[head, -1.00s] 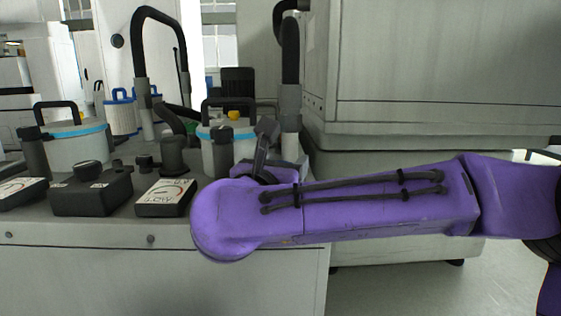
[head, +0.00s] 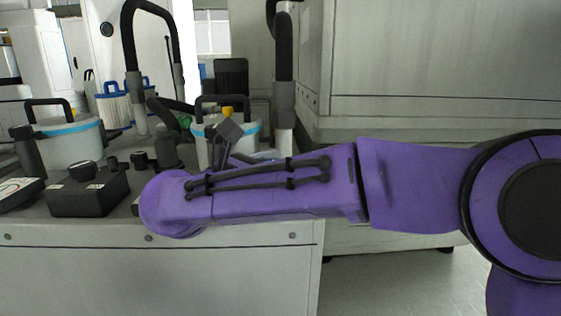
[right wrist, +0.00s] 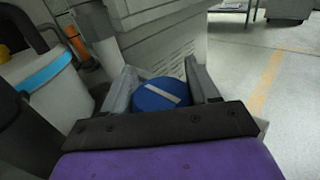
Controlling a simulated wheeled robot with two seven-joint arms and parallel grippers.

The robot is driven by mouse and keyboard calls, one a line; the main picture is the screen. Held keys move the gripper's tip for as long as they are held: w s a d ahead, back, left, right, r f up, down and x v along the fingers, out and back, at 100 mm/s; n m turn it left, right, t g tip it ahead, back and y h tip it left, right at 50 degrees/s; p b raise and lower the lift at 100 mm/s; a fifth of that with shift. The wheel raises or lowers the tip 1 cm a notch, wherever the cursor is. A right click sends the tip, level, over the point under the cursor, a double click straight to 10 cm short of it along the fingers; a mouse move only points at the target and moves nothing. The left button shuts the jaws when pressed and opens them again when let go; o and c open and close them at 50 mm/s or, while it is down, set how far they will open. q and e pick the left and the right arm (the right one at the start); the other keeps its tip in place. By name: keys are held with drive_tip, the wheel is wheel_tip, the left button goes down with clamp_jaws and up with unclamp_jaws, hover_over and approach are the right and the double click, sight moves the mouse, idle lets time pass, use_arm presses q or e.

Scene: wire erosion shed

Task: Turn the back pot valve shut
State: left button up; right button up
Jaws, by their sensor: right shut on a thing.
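The back pot valve shows in the right wrist view as a round blue knob (right wrist: 148,104) with a white stripe across its top. My right gripper (right wrist: 160,80) has one finger on each side of the knob and is shut on it. In the head view, my purple right forearm reaches in from the right and hides the knob and the fingertips. The pot beside it, white with a light blue band (head: 252,129), stands just behind the forearm; it also shows at the left of the right wrist view (right wrist: 52,92). My left gripper is in neither view.
A second blue-banded pot (head: 68,150) stands at the left of the bench. A black box with a knob (head: 88,192) sits near the bench front. Black hoses (head: 128,40) rise behind. A large grey cabinet (head: 440,60) stands at right, with open floor below.

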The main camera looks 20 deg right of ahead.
drive_tip(key=o, duration=1)
drive_tip(key=shift+c, duration=0.2)
drive_tip(key=p+v, duration=0.2)
drive_tip(key=v, duration=0.1)
drive_tip(key=shift+s+a+r, duration=0.1)
drive_tip(key=shift+a+r, duration=0.15)
drive_tip(key=shift+a, duration=0.1)
drive_tip(key=p+v, duration=0.2)
drive_tip(key=v, duration=0.4)
drive_tip(key=shift+s+a+f, duration=0.15)
drive_tip(key=shift+f, duration=0.05)
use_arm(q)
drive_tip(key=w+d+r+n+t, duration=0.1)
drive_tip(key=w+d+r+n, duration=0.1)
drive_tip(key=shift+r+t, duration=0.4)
use_arm(e)
drive_tip(key=shift+s+a+f, duration=0.1)
drive_tip(key=shift+a+f, duration=0.05)
drive_tip(key=shift+a, duration=0.05)
